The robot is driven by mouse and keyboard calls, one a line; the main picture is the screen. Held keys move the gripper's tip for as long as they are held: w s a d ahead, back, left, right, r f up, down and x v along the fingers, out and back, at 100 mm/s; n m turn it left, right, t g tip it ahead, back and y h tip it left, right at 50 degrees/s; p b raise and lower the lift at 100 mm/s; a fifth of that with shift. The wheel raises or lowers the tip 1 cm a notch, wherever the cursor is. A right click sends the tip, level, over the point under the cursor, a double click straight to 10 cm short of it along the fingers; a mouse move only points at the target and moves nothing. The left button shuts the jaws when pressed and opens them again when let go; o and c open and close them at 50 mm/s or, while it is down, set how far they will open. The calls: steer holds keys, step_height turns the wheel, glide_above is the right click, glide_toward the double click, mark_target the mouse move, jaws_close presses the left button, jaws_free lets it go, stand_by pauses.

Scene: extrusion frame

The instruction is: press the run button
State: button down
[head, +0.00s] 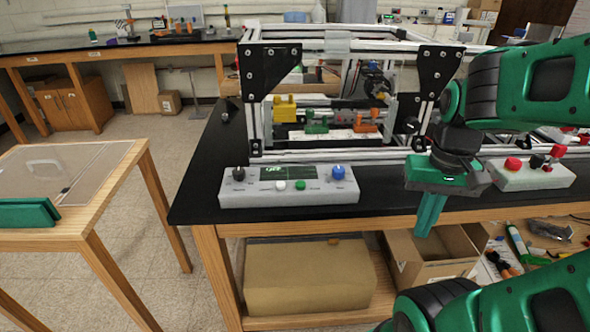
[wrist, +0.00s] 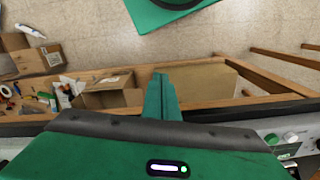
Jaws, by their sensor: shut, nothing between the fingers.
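A light grey control box (head: 235,197) sits on the black bench top in front of the metal frame. It carries a small dark screen (head: 287,172), a black knob (head: 239,174), a blue knob (head: 338,171), a white button (head: 281,186) and a green button (head: 300,186). The labels are too small to read, so I cannot tell which one is the run button. My gripper (head: 427,222) is shut and empty, pointing down at the bench's front edge, right of the box and apart from it. Its closed green fingers (wrist: 160,95) show in the wrist view.
The extrusion frame (head: 345,155) rises behind the control box. Cardboard boxes (head: 310,280) fill the shelf below. A side table (head: 75,170) stands left.

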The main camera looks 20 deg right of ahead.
mark_target(295, 172)
steer(key=w+a+r+n, duration=0.3)
steer(key=w+r+n, duration=0.2)
steer(key=w, duration=0.2)
steer(key=w+a+r+n, duration=0.3)
steer(key=w+r+n, duration=0.2)
steer(key=w+n, duration=0.15)
steer(key=w+a+r+n, duration=0.6)
steer(key=w+a+n, duration=0.3)
steer(key=a, duration=0.3)
steer(key=shift+w+a, duration=0.3)
steer(key=shift+w, duration=0.05)
step_height(295, 172, down, 14)
steer(key=shift+f, duration=0.1)
